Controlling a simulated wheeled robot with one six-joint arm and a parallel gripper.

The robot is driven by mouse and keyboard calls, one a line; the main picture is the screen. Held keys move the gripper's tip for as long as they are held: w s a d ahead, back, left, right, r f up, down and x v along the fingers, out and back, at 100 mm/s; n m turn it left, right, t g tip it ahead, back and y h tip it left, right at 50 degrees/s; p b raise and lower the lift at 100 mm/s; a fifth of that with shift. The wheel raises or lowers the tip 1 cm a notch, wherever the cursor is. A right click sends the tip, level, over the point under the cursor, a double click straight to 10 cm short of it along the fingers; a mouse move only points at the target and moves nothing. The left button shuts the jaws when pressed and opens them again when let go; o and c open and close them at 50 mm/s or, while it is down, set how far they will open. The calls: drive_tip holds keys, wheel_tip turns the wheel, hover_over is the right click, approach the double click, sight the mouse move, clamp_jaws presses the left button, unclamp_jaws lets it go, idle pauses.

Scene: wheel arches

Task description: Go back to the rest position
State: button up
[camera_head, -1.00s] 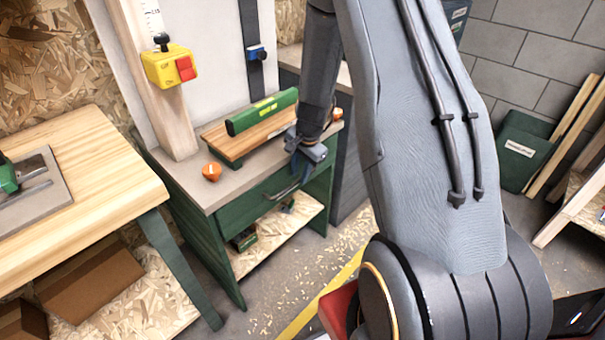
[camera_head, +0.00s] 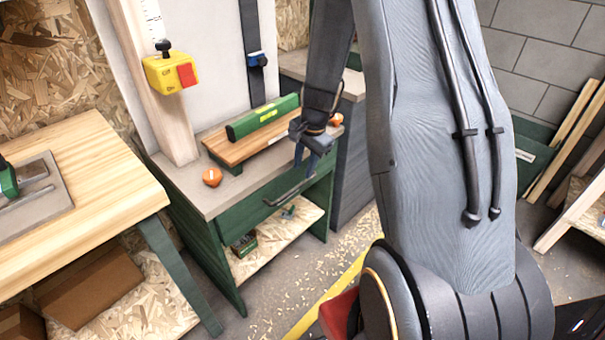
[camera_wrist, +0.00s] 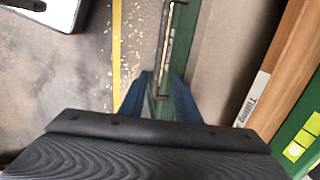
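My gripper (camera_head: 299,158) is in front of the green workbench's drawer, near the top's front edge, with its fingers pointing down. In the wrist view its two blue fingers (camera_wrist: 158,97) are apart with nothing held between them. The drawer's metal handle (camera_wrist: 166,45) lies beyond the fingertips, and it also shows in the head view (camera_head: 288,191) below my gripper. I cannot tell whether the fingers touch it. The drawer front (camera_head: 262,204) looks shut or nearly so.
A green level (camera_head: 263,117) and wooden board (camera_head: 245,146) lie on the bench top. Orange objects sit at the left (camera_head: 212,177) and right (camera_head: 336,119).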

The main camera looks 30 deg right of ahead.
drive_tip(key=shift+s+r, duration=0.15)
drive_tip(key=shift+r, duration=0.65)
drive_tip(key=s+a+r+n, duration=0.4)
drive_tip(key=s, duration=0.3)
drive_tip(key=s+a+r+n+g, duration=0.1)
drive_tip(key=s+a+r+n, duration=0.3)
drive_tip(key=s, duration=0.4)
drive_tip(key=s+a+r+n+g, duration=0.1)
drive_tip(key=s+a+r+n, duration=0.3)
drive_tip(key=s, duration=0.4)
drive_tip(key=shift+a+r+n+h, duration=0.15)
drive_tip(key=shift+a+n+h, duration=0.3)
drive_tip(key=shift+n, duration=0.55)
